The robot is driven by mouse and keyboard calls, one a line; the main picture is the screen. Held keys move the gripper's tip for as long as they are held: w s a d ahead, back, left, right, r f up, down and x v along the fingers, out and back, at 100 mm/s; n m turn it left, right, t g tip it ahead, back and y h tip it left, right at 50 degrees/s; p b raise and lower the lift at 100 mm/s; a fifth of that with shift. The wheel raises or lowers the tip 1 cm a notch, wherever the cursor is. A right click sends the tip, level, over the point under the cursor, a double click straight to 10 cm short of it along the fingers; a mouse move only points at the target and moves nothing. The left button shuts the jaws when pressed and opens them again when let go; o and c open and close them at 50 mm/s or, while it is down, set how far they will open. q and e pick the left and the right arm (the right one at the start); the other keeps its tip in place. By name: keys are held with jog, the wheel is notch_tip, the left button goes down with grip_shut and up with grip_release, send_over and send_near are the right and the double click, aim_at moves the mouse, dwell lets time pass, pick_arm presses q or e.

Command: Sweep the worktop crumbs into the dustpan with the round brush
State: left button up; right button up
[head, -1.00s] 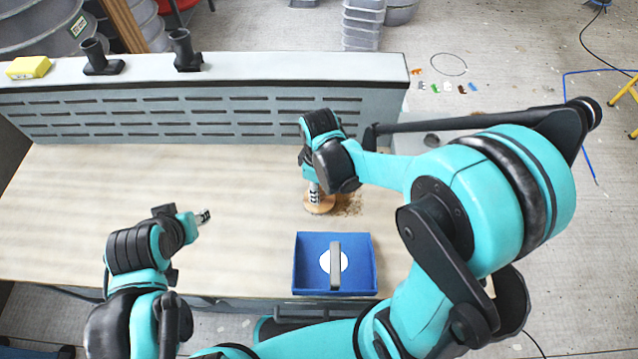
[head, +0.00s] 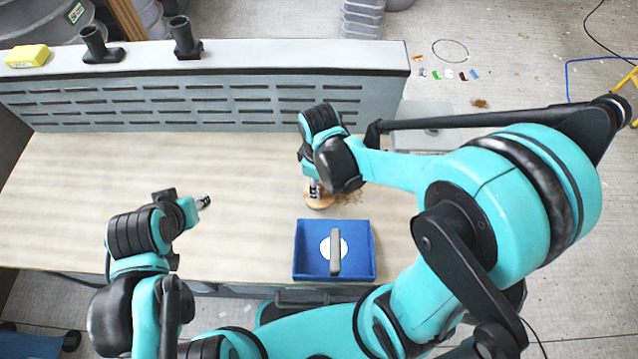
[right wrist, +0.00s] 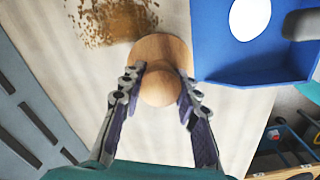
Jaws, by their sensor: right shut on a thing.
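The round wooden brush (head: 319,202) stands on the worktop, and my right gripper (head: 314,188) is shut on it from above. In the right wrist view the fingers (right wrist: 160,88) sit on either side of the brush's round knob (right wrist: 158,86). The crumbs (head: 352,198) lie on the worktop just right of the brush, partly hidden by my right arm; they show as a brown patch (right wrist: 112,20) in the right wrist view. The blue dustpan (head: 306,262) lies in front of the brush, with a grey handle. My left gripper (head: 204,202) is over the left worktop; its fingers are too small to judge.
A slotted grey panel (head: 180,108) closes the back of the worktop (head: 90,200). On its top ledge are a yellow block (head: 27,56) and two black holders (head: 100,46). The left and middle of the worktop are clear.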

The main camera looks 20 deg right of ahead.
notch_tip(320, 180, up, 6)
jog(key=p, duration=0.4)
jog(key=shift+f, duration=0.1)
jog(key=shift+w, duration=0.1)
jog(key=shift+w+d, duration=0.25)
jog(key=shift+w, duration=0.05)
jog(key=w+d+r+p, duration=0.1)
jog(key=w+d+p, duration=0.4)
jog(key=w+d, duration=0.5)
jog(key=shift+w+d, duration=0.25)
jog(key=shift+d, duration=0.3)
